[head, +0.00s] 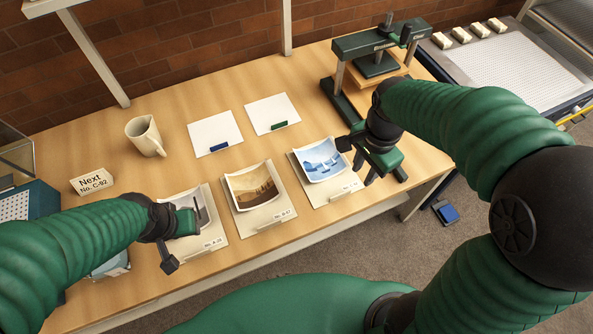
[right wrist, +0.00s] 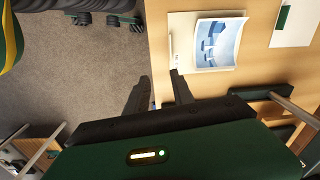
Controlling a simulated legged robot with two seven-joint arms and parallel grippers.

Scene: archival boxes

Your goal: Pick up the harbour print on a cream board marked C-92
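The harbour print (head: 321,162), blue and white with boats, lies curled on a cream board (head: 308,190) at the right of a row of three. The board's front label is too small to read surely. My right gripper (head: 357,160) is at the print's right side in the head view, seemingly above the board. In the right wrist view the print (right wrist: 215,43) lies beyond my fingers (right wrist: 159,88), which are apart with nothing between them. My left gripper (head: 184,238) is open and empty over the leftmost board.
A brown print (head: 252,186) on the middle board and a pale print (head: 187,203) on the left board lie alongside. A card (head: 92,181) reads "Next No. C-92". A jug (head: 145,136), two white sheets (head: 214,132) and a green press (head: 380,47) stand behind.

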